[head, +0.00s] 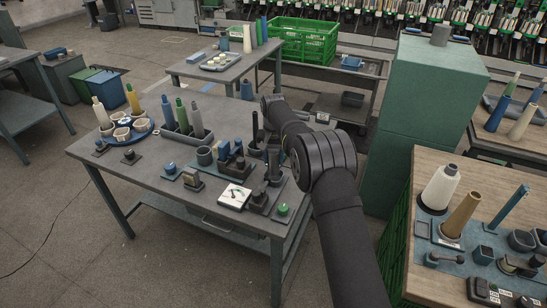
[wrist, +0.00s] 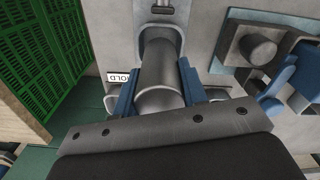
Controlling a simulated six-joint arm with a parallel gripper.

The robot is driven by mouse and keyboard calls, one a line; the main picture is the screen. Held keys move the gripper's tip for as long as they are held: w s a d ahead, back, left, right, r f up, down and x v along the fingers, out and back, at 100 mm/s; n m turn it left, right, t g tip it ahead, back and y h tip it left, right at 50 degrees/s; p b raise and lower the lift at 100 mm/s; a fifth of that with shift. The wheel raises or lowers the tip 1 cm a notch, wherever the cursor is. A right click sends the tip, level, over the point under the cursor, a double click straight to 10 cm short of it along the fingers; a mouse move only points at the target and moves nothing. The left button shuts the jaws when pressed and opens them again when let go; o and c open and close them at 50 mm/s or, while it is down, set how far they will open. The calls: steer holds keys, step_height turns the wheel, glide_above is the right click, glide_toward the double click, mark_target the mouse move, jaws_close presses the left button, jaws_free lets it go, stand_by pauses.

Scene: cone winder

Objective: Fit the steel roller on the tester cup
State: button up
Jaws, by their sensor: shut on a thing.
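In the wrist view, the steel roller (wrist: 160,72) is a smooth grey cylinder between the two blue fingers of my gripper (wrist: 158,88), which is shut on it. Its far end lies at a grey, rounded, cup-like fitting (wrist: 143,38); I cannot tell whether it is inside it or only above it. A white label (wrist: 118,77), partly hidden by the left finger, reads "OLD". In the head view, my arm hides the gripper and roller, by the right side of the grey table. The tester cup cannot be made out there.
In the wrist view, a grey block with a round knob (wrist: 258,48) and blue parts (wrist: 300,78) stand close on the right. In the head view, a white gauge box (head: 234,196), a green knob (head: 283,209) and a blue tray (head: 127,137) occupy the table. A green cabinet (head: 425,130) stands right.

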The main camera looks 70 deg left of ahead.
mark_target(274, 165)
steer(key=shift+f, duration=0.2)
stand_by(0.7)
steer(key=shift+f, duration=0.7)
steer(key=shift+f, duration=0.35)
steer(key=shift+f, duration=0.35)
steer(key=shift+f, duration=0.3)
stand_by(0.7)
steer(key=o, duration=1.7)
steer(key=shift+o, duration=0.2)
